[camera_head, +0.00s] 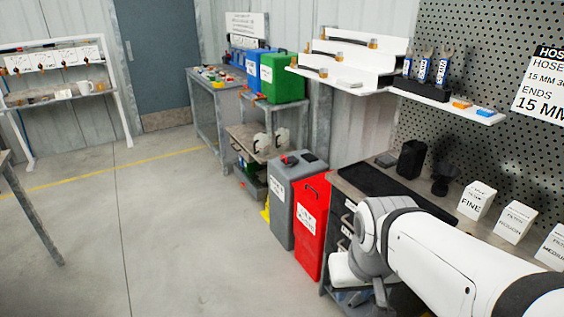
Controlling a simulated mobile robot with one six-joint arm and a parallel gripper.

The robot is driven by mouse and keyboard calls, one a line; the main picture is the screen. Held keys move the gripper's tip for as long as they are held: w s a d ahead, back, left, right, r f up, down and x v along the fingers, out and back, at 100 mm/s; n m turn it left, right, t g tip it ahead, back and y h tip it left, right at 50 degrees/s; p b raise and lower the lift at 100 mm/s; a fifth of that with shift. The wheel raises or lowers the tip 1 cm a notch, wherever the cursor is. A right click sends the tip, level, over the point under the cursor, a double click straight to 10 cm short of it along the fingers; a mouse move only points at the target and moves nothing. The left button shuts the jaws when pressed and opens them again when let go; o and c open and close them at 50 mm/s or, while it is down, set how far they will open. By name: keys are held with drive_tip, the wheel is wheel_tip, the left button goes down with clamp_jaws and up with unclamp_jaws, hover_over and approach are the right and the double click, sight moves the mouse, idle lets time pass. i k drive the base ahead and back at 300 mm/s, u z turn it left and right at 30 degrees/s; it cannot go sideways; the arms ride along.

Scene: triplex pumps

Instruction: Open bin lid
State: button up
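A tall red bin (311,228) with a white label and a dark handle on its sloped top stands on the floor; its top looks closed. A tall grey bin (284,212) with a white label stands directly behind it, with a red and black item (290,160) on its top. The label wording is too small to read surely. My white arm reaches in from the lower right, and its wrist end is bent down beside the workbench, to the right of the red bin. My gripper's fingers cannot be made out.
A workbench (428,197) with a dark mat and white filter boxes (476,200) runs along the right wall. A shelf (345,62) hangs above it. Green (284,78) and blue containers stand on a back table. Open floor (170,230) lies left of the bins.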

sight(316, 189)
drive_tip(key=u, duration=0.35)
drive_tip(key=i, duration=2.15)
drive_tip(key=z, duration=0.85)
drive_tip(key=k, duration=0.85)
drive_tip(key=z, duration=0.15)
drive_tip(key=i, duration=0.85)
drive_tip(key=u, duration=0.05)
